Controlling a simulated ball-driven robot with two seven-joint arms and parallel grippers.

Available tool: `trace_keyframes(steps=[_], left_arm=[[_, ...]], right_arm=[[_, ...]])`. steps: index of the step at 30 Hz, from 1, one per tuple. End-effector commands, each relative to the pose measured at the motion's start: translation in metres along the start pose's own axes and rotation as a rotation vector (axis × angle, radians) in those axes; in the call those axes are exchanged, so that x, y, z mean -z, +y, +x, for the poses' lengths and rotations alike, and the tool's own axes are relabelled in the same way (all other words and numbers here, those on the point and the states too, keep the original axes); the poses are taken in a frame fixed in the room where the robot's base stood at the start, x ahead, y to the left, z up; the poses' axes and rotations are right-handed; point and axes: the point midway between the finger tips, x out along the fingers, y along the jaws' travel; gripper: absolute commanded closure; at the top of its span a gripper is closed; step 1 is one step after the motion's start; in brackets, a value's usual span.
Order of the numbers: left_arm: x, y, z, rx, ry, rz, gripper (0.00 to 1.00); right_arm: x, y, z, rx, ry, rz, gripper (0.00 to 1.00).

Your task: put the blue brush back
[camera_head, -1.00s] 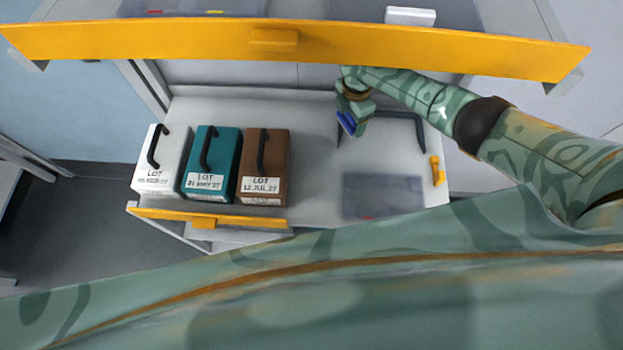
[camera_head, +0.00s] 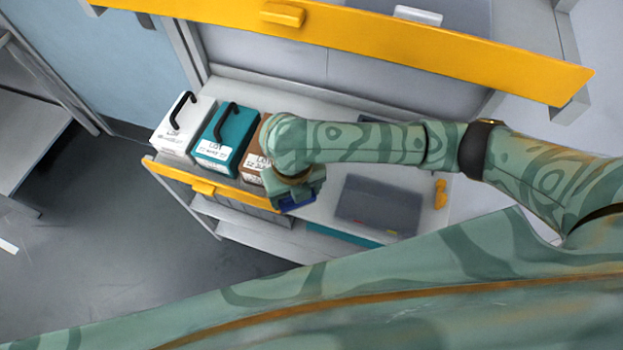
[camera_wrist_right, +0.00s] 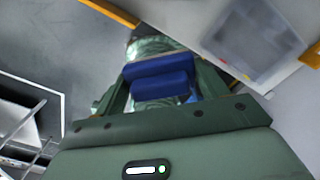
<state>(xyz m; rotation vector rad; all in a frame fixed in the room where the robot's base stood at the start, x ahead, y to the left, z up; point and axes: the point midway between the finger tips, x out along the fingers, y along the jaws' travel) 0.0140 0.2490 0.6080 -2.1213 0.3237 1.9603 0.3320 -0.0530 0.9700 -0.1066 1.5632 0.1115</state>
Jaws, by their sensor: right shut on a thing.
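The blue brush (camera_wrist_right: 160,78) is between the fingers of my right gripper (camera_wrist_right: 160,95) in the right wrist view, and the gripper is shut on it. In the head view the blue brush (camera_head: 297,202) shows as a small blue patch under my right gripper (camera_head: 296,190). The gripper is near the front edge of the work surface, just right of the brown box. My own arm and wrist cover most of the brush there. My left gripper is not in view.
A white box (camera_head: 183,128), a teal box (camera_head: 226,142) and a partly hidden brown box (camera_head: 250,165), all labelled, stand at left. A grey see-through tray (camera_head: 378,205) lies at right near a yellow object (camera_head: 440,193). An orange-fronted shelf (camera_head: 400,45) hangs above.

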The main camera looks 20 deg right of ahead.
Motion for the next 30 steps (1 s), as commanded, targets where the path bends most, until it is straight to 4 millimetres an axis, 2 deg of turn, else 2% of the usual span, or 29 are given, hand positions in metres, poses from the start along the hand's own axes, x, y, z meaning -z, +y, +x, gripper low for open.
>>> trace_keyframes(steps=[5, 9, 14, 18, 21, 26, 30], left_arm=[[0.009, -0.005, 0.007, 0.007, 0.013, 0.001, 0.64], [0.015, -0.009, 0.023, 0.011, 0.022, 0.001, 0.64], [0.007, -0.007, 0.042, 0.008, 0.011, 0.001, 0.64], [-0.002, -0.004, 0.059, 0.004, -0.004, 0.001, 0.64], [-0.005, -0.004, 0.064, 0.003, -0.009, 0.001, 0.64], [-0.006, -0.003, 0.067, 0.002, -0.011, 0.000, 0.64], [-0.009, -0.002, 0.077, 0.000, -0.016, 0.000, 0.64]], right_arm=[[-0.009, -0.012, 0.007, 0.001, 0.001, -0.051, 0.49], [-0.036, -0.034, 0.026, 0.001, 0.003, -0.050, 0.49], [-0.072, -0.064, 0.049, 0.000, 0.003, -0.049, 0.49], [-0.090, -0.078, 0.078, -0.002, 0.004, -0.052, 0.49], [-0.098, -0.085, 0.088, -0.001, 0.002, -0.052, 0.49], [-0.104, -0.090, 0.094, -0.001, 0.001, -0.053, 0.49], [-0.109, -0.095, 0.111, -0.001, 0.003, -0.053, 0.49]])
